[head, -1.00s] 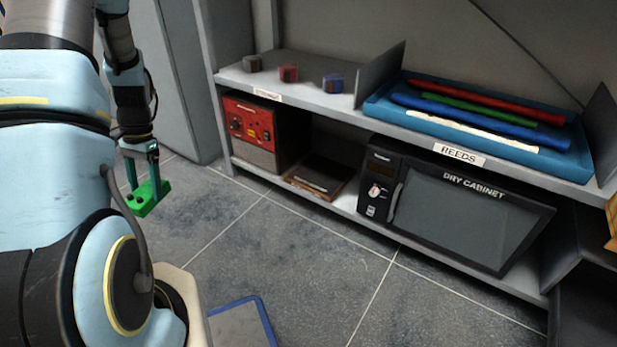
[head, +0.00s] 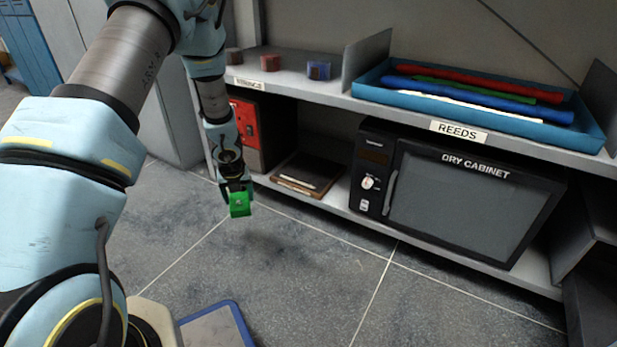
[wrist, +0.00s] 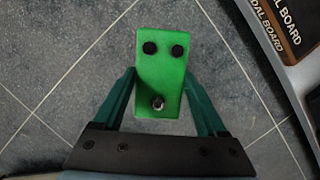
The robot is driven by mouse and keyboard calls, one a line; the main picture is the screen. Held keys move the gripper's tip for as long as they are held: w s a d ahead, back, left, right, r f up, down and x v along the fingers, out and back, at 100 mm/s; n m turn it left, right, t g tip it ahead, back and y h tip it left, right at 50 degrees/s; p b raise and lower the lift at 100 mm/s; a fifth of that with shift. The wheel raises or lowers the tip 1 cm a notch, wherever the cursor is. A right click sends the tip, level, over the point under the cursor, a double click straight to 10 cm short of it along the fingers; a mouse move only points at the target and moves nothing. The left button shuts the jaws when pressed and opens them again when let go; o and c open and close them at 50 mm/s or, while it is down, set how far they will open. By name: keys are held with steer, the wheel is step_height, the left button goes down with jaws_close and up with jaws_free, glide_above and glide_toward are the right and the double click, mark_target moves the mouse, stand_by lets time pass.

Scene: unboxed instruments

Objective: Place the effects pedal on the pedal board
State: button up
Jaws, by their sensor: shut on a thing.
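The effects pedal is a bright green box (head: 239,204) with two black knobs and a metal footswitch, seen from above in the wrist view (wrist: 160,75). My gripper (wrist: 160,95) is shut on the pedal's sides and holds it in the air over the tiled floor. The pedal board (head: 307,174) is a dark flat board on the lower shelf, between the red unit and the dry cabinet. Its edge with the words "PEDAL BOARD" shows at the top right of the wrist view (wrist: 287,22). The pedal is apart from the board.
A red unit (head: 243,126) stands left of the board, the black dry cabinet (head: 460,205) right of it. The upper shelf above bears several small blocks and a blue reeds tray (head: 590,134). The grey shelf edge (head: 330,202) lies in front.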

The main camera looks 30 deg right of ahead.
steer(key=s+d+f+m+g+h+b, duration=0.1)
steer(key=s+d+f+m+h+b, duration=0.15)
steer(key=d+m, duration=0.75)
steer(key=n+b, duration=0.1)
steer(key=b, duration=0.5)
glide_toward(313, 176)
steer(key=f, duration=0.1)
steer(key=a+f, duration=0.1)
steer(key=f, duration=0.1)
steer(key=shift+s+a+f+g+y, duration=0.15)
steer(key=shift+s+a+g+y, duration=0.05)
steer(key=shift+s+g+y, duration=0.1)
steer(key=d, duration=0.1)
steer(key=w+d+b, duration=0.1)
steer(key=d+b, duration=0.1)
steer(key=shift+w+d+f, duration=0.1)
steer(key=shift+w+f, duration=0.05)
steer(key=shift+w, duration=0.2)
steer(key=shift+f+b, duration=0.55)
steer(key=shift+b, duration=0.15)
steer(key=shift+f, duration=0.1)
steer(key=o, duration=1.6)
